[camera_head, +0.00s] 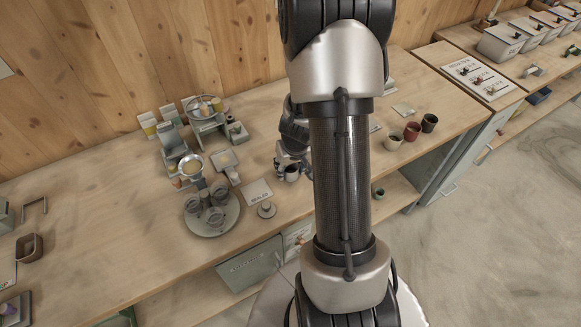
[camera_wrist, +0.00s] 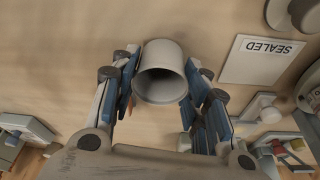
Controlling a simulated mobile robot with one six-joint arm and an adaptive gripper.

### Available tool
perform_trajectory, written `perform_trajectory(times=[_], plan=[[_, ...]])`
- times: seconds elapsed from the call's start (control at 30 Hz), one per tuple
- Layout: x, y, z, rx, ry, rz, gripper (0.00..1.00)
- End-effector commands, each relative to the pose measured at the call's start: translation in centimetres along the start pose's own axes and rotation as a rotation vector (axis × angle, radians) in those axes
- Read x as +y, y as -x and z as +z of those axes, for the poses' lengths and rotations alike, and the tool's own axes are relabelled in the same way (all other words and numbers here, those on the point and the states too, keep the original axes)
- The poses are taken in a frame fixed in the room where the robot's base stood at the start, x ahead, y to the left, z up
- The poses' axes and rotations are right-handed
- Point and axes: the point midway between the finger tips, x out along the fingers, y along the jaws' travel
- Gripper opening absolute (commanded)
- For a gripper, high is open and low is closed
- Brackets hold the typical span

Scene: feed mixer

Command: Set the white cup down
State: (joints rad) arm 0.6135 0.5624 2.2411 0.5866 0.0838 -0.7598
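The white cup (camera_wrist: 160,56) looks pale grey-white and sits between the fingertips of my gripper (camera_wrist: 161,80) in the wrist view, its open mouth facing the camera. The blue finger pads lie against both sides of the cup. In the head view the cup (camera_head: 291,174) shows small below my gripper (camera_head: 289,162), over the wooden worktop (camera_head: 130,215). Part of it is hidden by the gripper. I cannot tell whether its base touches the worktop.
A card marked SEALED (camera_wrist: 261,60) lies beside the cup, to its right in the wrist view. In the head view, a round tray (camera_head: 197,225) with several grey cups stands to the left. White, red and dark cups (camera_head: 411,132) stand to the right, beyond my arm.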

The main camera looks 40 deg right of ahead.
Motion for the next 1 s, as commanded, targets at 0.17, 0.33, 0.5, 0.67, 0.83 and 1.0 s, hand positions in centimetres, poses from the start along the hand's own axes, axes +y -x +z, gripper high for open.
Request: perform_trajectory(times=[0.17,0.33,0.5,0.67,0.83,1.0], plan=[[0.0,0.0,0.1,-0.002,0.0,0.0,0.55],[0.0,0.0,0.1,-0.002,0.0,0.0,0.61],[0.0,0.0,0.1,-0.002,0.0,0.0,0.61],[0.0,0.5,-0.1,-0.002,0.0,0.0,0.61],[0.0,3.4,-0.2,0.0,0.001,0.0,0.61],[0.0,7.3,-0.3,0.0,0.001,0.0,0.61]])
